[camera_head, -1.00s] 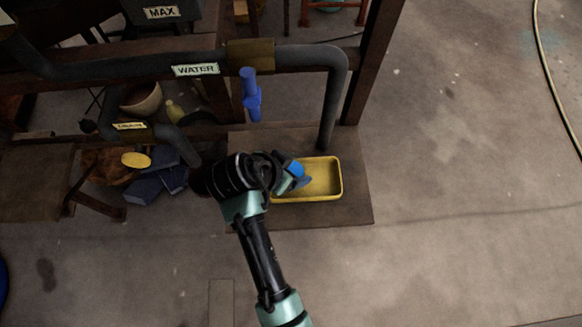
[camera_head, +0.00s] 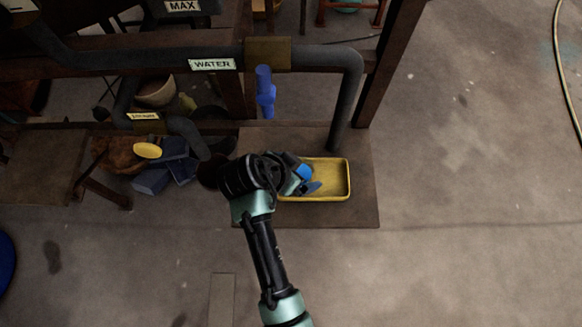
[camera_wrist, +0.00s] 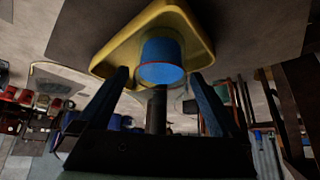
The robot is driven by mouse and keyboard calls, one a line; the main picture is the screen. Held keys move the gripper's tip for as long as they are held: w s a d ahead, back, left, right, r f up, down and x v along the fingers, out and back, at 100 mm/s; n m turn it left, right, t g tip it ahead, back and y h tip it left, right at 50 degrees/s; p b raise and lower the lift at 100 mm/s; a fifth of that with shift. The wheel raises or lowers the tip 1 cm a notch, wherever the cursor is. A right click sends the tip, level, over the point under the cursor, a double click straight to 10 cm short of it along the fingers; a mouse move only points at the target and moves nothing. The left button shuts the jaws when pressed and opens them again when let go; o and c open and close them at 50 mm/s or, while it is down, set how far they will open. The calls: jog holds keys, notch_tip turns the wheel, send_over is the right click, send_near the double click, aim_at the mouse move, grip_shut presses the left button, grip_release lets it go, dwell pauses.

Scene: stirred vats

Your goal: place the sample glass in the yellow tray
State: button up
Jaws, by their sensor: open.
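The sample glass, a blue cup (camera_wrist: 162,58), shows ahead of and between my fingertips in the wrist view, against the yellow tray (camera_wrist: 112,57). In the head view the blue glass (camera_head: 304,171) shows at the left part of the yellow tray (camera_head: 347,180), partly hidden by my gripper (camera_head: 304,181). My gripper (camera_wrist: 160,76) is open, with one dark finger on each side of the glass. I cannot tell whether the glass rests on the tray floor. The tray's left end is partly hidden behind my wrist.
The tray stands on a brown board (camera_head: 364,209). A grey pipe labelled WATER (camera_head: 300,57) bends down just behind it, with a blue valve handle (camera_head: 265,92). Floor at right is clear.

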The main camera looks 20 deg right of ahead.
jog(key=v, duration=1.1)
jog(key=shift+a+r, duration=0.15)
jog(key=shift+r, duration=0.2)
